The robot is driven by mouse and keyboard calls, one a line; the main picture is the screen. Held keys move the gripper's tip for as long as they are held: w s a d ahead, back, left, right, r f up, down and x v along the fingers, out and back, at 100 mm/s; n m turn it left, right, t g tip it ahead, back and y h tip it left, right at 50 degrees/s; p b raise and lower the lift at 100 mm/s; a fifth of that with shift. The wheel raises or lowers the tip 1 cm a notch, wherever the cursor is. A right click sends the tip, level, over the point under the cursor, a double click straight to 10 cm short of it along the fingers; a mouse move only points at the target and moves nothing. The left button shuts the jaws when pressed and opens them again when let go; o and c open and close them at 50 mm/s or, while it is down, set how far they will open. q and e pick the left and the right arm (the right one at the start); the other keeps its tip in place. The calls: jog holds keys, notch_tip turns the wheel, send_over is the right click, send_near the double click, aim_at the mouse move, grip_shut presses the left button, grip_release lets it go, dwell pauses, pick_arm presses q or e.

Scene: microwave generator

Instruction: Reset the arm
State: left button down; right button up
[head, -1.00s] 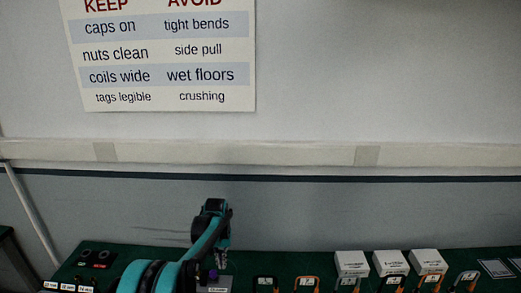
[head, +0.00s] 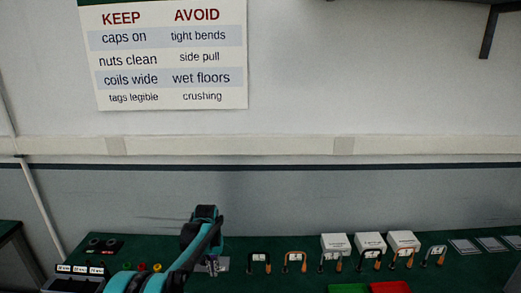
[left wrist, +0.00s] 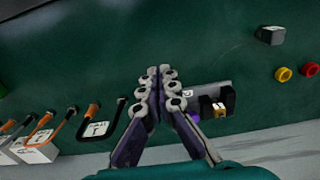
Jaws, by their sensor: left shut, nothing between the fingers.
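My left arm (head: 178,268) reaches in from the lower left in the head view, teal and black. My left gripper (head: 213,268) hangs low over the green bench (head: 268,243), near a small grey plate. In the left wrist view the left gripper (left wrist: 159,76) has its two jointed fingers together at the tips, with nothing between them. A grey labelled plate with dark and yellow parts (left wrist: 212,106) lies beside and partly behind the fingers; contact cannot be told. My right gripper is not in view.
Several looped cables (head: 295,262) and white boxes (head: 370,243) line the bench to the right. A green tray (head: 348,288) and a red tray (head: 391,287) show at the front edge. Yellow (head: 157,267) and red rings are left of the arm. A wall poster (head: 165,60) hangs behind.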

pick_arm(q)
jog(key=s+r+t+b, duration=0.35)
jog(key=s+r, duration=0.65)
jog(key=s, duration=0.4)
jog(key=s+f+t+b, duration=0.1)
jog(key=s+f+b, duration=0.1)
jog(key=s, duration=0.7)
jog(key=s+a+f+t+b, duration=0.1)
jog(key=s+f, duration=0.3)
jog(key=s, duration=0.5)
jog(key=shift+f+t+b, duration=0.2)
jog(key=shift+t+b, duration=0.15)
jog(key=shift+t, duration=0.4)
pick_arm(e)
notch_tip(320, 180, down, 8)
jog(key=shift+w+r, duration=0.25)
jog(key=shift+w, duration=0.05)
